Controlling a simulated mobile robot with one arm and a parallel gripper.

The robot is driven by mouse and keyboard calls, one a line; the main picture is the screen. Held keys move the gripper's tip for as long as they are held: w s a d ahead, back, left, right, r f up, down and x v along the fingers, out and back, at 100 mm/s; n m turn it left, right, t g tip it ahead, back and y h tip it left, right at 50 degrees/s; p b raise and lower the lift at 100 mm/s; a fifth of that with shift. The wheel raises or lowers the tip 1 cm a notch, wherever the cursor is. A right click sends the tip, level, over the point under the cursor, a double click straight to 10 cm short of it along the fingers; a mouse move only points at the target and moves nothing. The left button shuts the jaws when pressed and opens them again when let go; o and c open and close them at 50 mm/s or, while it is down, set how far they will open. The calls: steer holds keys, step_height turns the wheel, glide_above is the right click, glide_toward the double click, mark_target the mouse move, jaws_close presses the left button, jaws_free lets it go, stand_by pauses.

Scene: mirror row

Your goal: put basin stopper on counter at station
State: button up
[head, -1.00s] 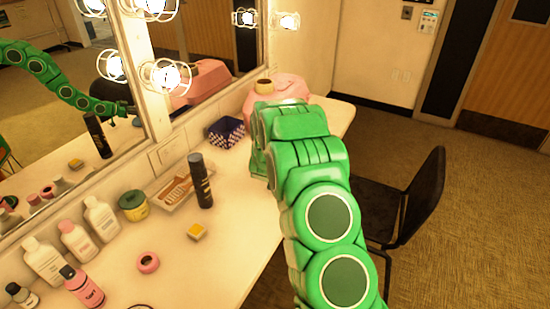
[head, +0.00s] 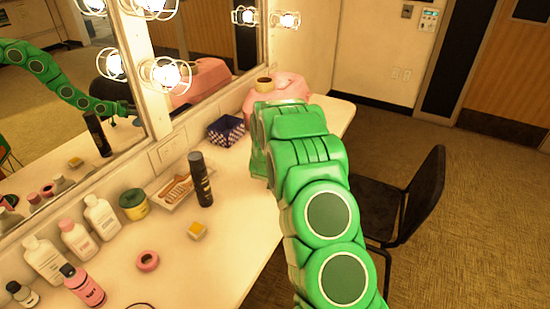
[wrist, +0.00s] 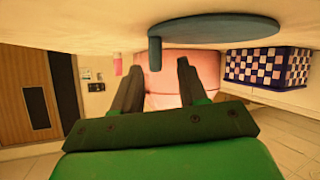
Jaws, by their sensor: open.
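The basin stopper, which I take to be the blue-grey disc (wrist: 220,38) with a short peg at its left end, shows at the top of the wrist view against the pale counter (wrist: 80,22). In that view the counter lies along the top edge. In the head view my green arm hides the stopper and gripper, over the counter (head: 240,200).
A pink case (head: 290,88) stands at the counter's far end, and a blue checked box (head: 227,130) by the mirror. A black chair (head: 405,200) is at right.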

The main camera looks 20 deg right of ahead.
steer(key=shift+r, duration=0.15)
steer(key=shift+r, duration=0.25)
steer(key=s+a+r+n+g+y, duration=0.1)
steer(key=s+a+r+g+y, duration=0.1)
steer(key=s+a+r, duration=0.55)
steer(key=s+a+r+g+y, duration=0.2)
steer(key=s+a+r, duration=0.15)
steer(key=s, duration=0.75)
steer(key=s+a+r+n+g+y, duration=0.1)
steer(key=s+a+r+y, duration=0.1)
steer(key=s+a+r, duration=0.5)
steer(key=s+d+r+g, duration=0.1)
steer(key=s+r+g, duration=0.1)
steer(key=s, duration=1)
steer(key=s+d+r+g, duration=0.2)
steer(key=s+r+g, duration=0.1)
steer(key=s, duration=1)
steer(key=s+d+r+g, duration=0.2)
steer(key=s+r+g, duration=0.1)
steer(key=s, duration=1)
steer(key=shift+d+r+n+h, duration=0.25)
steer(key=shift+n+h, duration=0.15)
